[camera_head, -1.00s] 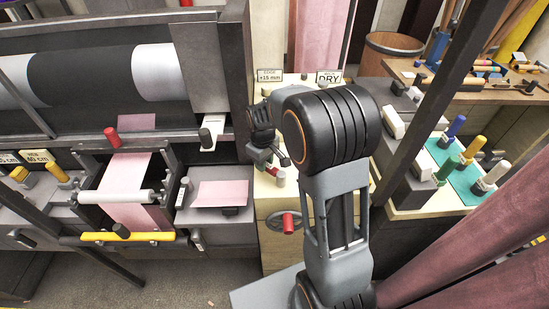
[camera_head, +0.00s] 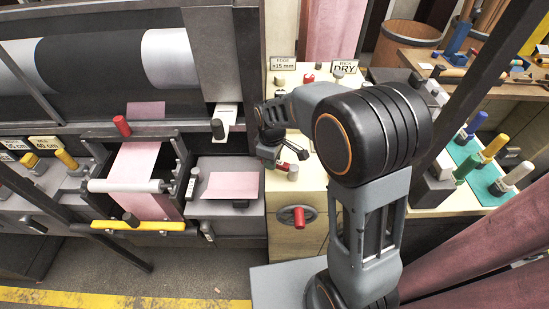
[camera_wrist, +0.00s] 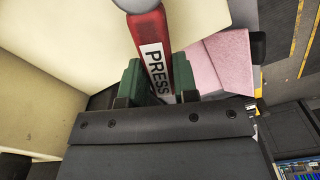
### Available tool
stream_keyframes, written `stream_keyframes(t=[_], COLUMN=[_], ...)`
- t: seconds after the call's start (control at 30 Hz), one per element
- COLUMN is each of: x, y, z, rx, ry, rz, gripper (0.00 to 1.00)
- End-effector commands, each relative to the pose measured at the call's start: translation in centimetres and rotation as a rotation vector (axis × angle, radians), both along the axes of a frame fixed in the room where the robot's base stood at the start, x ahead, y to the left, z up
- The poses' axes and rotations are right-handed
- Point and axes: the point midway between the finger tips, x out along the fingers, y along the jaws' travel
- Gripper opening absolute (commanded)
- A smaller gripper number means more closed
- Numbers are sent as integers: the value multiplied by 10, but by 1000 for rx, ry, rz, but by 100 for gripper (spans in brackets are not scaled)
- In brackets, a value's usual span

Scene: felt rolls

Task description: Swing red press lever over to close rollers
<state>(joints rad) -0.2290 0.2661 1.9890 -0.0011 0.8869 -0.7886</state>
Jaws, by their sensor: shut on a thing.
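The red press lever (camera_wrist: 150,40), with a white PRESS label and a grey round end, runs between the two green fingertips of my gripper (camera_wrist: 156,82) in the wrist view. My gripper is shut on it. In the head view my gripper (camera_head: 270,155) is at the left edge of the cream cabinet, and the lever (camera_head: 283,166) sticks out to its right with the pale knob end outward. The lever's pivot is hidden by my gripper. The rollers that it closes cannot be made out for certain; a pale roller (camera_head: 125,186) lies across a pink felt strip (camera_head: 135,165) at left.
A pink felt piece (camera_head: 232,185) lies on the grey plate left of the cabinet (camera_head: 310,180). A yellow bar (camera_head: 135,226) crosses at lower left.

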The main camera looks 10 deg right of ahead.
Motion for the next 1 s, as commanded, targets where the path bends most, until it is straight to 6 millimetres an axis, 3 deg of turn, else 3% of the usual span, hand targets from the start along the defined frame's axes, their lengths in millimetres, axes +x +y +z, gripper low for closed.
stream_keyframes(t=[0.17,0.2,0.43,0.77,1.0], x=[1,1,1,1,1], y=[0,0,-1,-1,-1], z=[1,1,1,5,44], rx=[2,2,2,1,2], ry=[-2,-2,-1,-2,-6], rz=[-2,-3,-5,-5,-5], gripper=[0,30,52,53,53])
